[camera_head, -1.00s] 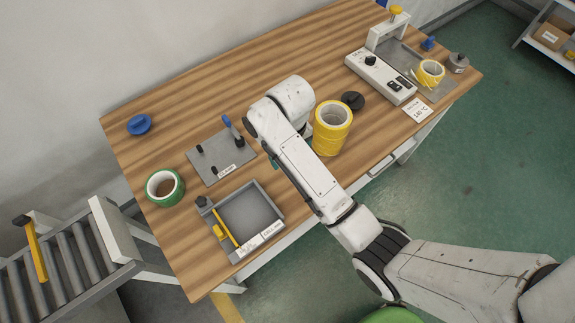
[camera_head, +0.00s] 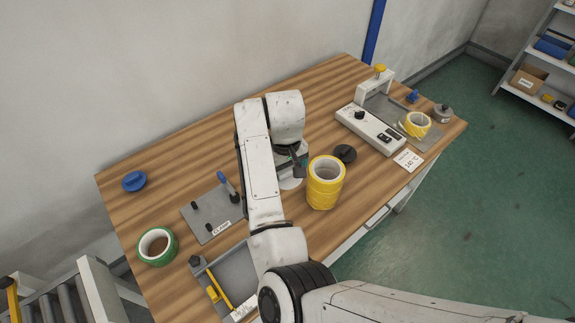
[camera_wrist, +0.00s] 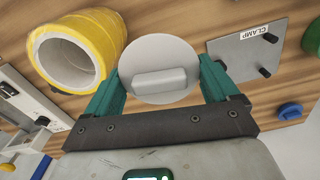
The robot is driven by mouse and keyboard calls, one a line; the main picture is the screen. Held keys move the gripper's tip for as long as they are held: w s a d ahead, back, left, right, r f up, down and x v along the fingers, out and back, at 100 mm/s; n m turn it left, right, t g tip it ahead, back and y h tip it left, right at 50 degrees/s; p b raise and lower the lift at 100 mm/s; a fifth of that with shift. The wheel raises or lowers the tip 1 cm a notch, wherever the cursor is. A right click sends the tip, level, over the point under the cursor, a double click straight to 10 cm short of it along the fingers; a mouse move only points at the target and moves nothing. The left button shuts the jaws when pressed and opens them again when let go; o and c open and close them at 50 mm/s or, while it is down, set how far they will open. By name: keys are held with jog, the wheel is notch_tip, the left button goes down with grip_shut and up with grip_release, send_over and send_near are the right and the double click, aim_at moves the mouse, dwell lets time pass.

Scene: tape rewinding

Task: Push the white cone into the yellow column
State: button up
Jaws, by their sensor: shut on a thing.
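The white cone (camera_wrist: 160,52) is held between the green fingers of my gripper (camera_wrist: 160,84). In the wrist view I see its round pale face with a raised bar across it. In the head view a sliver of the cone (camera_head: 291,183) shows below my gripper (camera_head: 297,172), just left of the yellow column. The yellow column (camera_head: 325,190), a stack of yellow tape rolls with a pale, hollow core, stands upright on the table. It is also in the wrist view (camera_wrist: 112,36), close beside the cone. Whether cone and column touch I cannot tell.
The clamp plate (camera_head: 205,222) with upright pegs and a green tape roll (camera_head: 157,246) are at the left. A black knob-like disc (camera_head: 345,153) sits behind the column. A sealing machine (camera_head: 371,129) is at the back right. Bare wood (camera_head: 170,150) lies at the back left.

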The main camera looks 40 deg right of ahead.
jog(key=s+a+f+n, duration=0.1)
jog(key=s+a+f, duration=0.7)
jog(key=s, duration=0.1)
jog(key=s+d+r+m, duration=0.2)
jog(key=s+d+r, duration=0.2)
jog(key=d, duration=0.7)
jog(key=s+d+r+m, duration=0.2)
jog(key=s+d+r, duration=0.3)
jog(key=s+d, duration=0.4)
jog(key=s+d+r+m, duration=0.3)
jog(key=s+d+r, duration=0.2)
jog(key=d, duration=0.9)
jog(key=shift+s, duration=1.05)
